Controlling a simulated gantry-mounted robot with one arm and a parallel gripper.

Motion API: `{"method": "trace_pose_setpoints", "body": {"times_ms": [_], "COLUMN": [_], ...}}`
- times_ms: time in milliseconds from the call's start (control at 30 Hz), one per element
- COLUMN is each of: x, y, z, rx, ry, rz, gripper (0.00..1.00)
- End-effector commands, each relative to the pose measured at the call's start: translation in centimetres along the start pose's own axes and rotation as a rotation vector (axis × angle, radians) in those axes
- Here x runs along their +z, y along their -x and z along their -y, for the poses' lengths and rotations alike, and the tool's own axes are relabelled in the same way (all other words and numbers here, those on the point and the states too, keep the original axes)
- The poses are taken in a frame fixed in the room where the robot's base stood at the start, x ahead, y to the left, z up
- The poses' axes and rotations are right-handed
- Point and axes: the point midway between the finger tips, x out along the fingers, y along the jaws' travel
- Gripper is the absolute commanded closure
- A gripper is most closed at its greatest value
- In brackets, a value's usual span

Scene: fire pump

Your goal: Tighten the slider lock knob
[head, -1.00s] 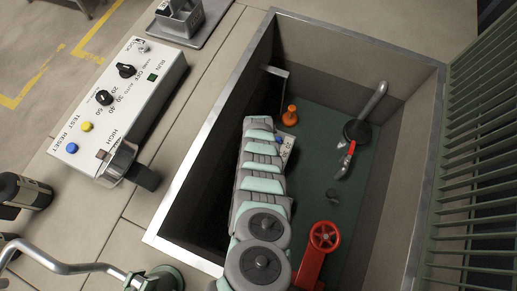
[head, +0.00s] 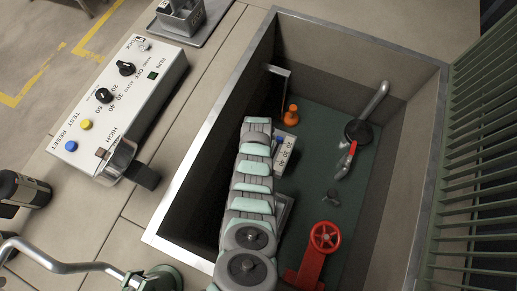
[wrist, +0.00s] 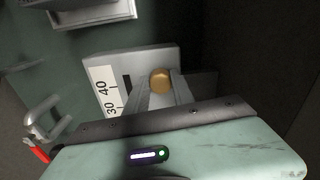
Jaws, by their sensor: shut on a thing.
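The slider lock knob (wrist: 160,79) is a round, brass-coloured knob in the wrist view. It sits on a pale scale plate (wrist: 98,76) marked 30 and 40, beside a dark slot. My gripper (wrist: 161,88) reaches up to the knob, with one grey finger on each side, shut on it. The lower part of the knob is hidden between the fingers. My arm hides the knob and the fingertips there.
The pit's metal rim (head: 200,150) and walls surround my arm. A red handwheel (head: 325,237), a red-handled valve (head: 347,160) and an orange object (head: 292,115) stand in the pit. A control panel (head: 118,105) lies outside, left. A green grille (head: 485,150) flanks the right.

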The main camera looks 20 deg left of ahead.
Motion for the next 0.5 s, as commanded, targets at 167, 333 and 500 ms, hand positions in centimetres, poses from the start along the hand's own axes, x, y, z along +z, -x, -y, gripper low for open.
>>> {"method": "trace_pose_setpoints", "body": {"times_ms": [167, 333, 500], "x": [-0.08, -0.04, -0.01], "y": [-0.06, -0.07, -0.07], "z": [0.01, 0.01, 0.0], "rx": [-0.001, 0.0, 0.0], "ry": [-0.078, -0.119, -0.133], "rz": [-0.003, -0.002, -0.001], "gripper": [1.0, 1.0, 1.0]}}
